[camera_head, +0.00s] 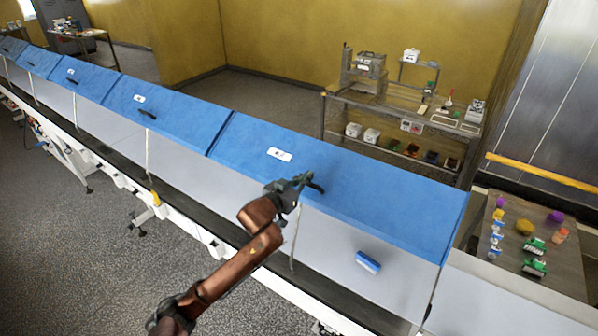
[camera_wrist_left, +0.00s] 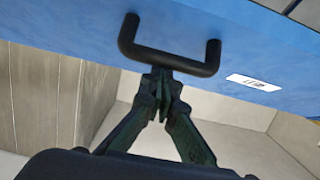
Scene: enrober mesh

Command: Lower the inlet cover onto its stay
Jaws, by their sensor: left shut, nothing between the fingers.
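The inlet cover (camera_head: 390,200) is a long blue panel with a white label, tilted up along the conveyor line. Its underside edge and label also show in the wrist view (camera_wrist_left: 80,25). Its black bar handle (camera_wrist_left: 165,60) sits on the blue face. My left gripper (camera_head: 306,183) is at the cover's lower edge in the head view. In the wrist view its fingertips (camera_wrist_left: 163,80) are closed together at the middle of the handle bar, with nothing between them; I cannot tell if they touch it. A thin pale rod (camera_head: 296,238), perhaps the stay, stands below the gripper. My right gripper is out of view.
A blue-and-white block (camera_head: 367,262) lies on the pale panel below the cover. More blue covers (camera_head: 150,110) run up to the left. A table (camera_head: 560,270) with small coloured items stands at right, and a shelf bench (camera_head: 400,110) behind. Grey floor (camera_head: 60,220) is open at front left.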

